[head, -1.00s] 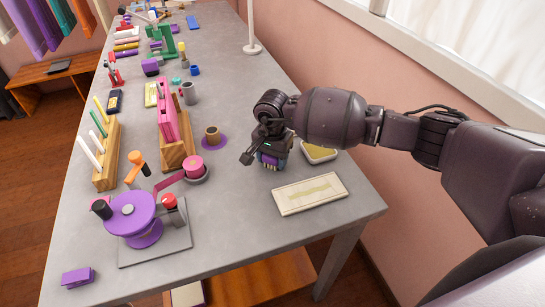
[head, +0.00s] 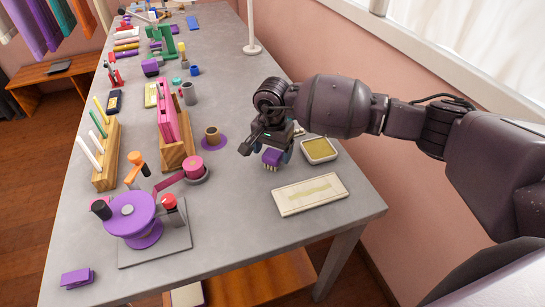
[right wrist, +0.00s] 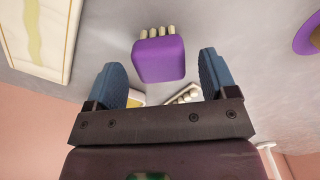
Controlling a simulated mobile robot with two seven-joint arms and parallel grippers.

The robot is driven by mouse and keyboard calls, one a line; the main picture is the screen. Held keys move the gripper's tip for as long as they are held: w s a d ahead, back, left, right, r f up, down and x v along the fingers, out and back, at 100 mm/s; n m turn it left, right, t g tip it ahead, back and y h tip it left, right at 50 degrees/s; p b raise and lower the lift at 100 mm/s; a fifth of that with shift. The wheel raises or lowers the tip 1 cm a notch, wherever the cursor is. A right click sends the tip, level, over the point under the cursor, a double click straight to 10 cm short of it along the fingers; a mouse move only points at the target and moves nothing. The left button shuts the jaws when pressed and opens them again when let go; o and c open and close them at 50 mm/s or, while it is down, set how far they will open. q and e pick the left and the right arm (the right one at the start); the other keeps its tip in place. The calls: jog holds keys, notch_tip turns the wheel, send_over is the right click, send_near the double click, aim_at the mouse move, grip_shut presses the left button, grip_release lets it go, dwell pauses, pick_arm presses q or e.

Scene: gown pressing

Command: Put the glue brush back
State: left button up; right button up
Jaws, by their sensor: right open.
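The glue brush appears to be the purple block with a row of cream bristles (head: 271,158), on the grey table near its right side. In the right wrist view the brush (right wrist: 160,58) is just beyond and between the blue fingertips, with gaps on both sides. My right gripper (head: 275,148) is open above it and seems not to touch it; it also shows in the right wrist view (right wrist: 161,62). A shallow pan of yellow glue (head: 319,150) lies right of the brush. My left gripper is not in view.
A cream board with a glue strip (head: 310,195) lies in front of the brush. A purple disc with a brown cup (head: 212,138), a pink-topped wooden stand (head: 175,152) and a purple press (head: 133,215) stand to the left. A thin white pole (head: 251,40) rises behind.

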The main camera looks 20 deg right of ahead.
aim_at(273, 153)
notch_tip(273, 153, up, 9)
jog(key=shift+b, duration=0.3)
dwell(0.5)
